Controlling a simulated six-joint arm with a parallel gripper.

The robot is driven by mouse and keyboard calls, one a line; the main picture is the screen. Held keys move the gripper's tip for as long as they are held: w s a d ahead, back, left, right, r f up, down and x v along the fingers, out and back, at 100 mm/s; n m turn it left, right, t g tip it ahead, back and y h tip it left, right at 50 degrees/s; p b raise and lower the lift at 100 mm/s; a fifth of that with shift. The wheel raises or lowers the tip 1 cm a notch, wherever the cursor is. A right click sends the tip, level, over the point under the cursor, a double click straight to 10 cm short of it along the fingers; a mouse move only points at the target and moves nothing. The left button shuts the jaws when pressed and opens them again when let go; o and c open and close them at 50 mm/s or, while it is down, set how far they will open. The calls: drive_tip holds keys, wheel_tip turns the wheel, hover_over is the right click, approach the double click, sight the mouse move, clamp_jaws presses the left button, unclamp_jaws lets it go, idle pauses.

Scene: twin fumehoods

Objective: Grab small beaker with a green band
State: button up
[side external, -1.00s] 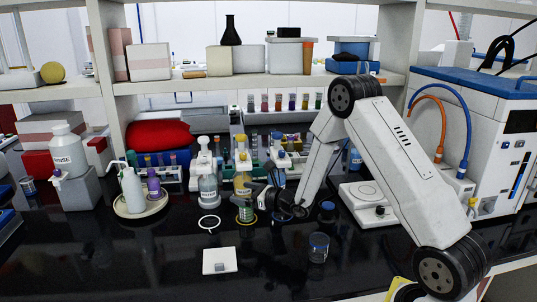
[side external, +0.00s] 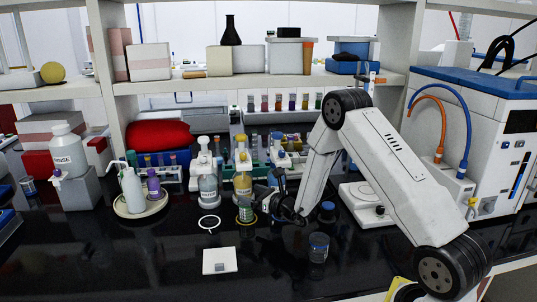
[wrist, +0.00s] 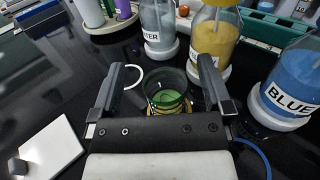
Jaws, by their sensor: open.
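The small beaker with a green band (side external: 246,212) stands on the black bench in front of the yellow bottle (side external: 242,176). In the wrist view the beaker (wrist: 166,90) is clear glass with a greenish inside, and its lower part is hidden by my gripper body. My gripper (side external: 258,202) is low over the bench, just right of the beaker. In the wrist view my gripper (wrist: 160,80) is open, with one finger on each side of the beaker and visible gaps between.
The WATER bottle (wrist: 158,28) and BLUE bottle (wrist: 292,85) stand close by. A white ring (side external: 209,223) and white square plate (side external: 220,260) lie on the bench. Another beaker with a blue band (side external: 318,247) stands front right. The front left bench is clear.

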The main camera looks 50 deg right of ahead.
sight(246, 210)
drive_tip(key=shift+f, duration=0.9)
wheel_tip(246, 210, down, 3)
drive_tip(key=shift+r, duration=0.1)
drive_tip(key=shift+w, duration=1.5)
drive_tip(key=shift+c, duration=0.2)
drive_tip(key=c, duration=1.3)
drive_tip(key=shift+r, duration=0.15)
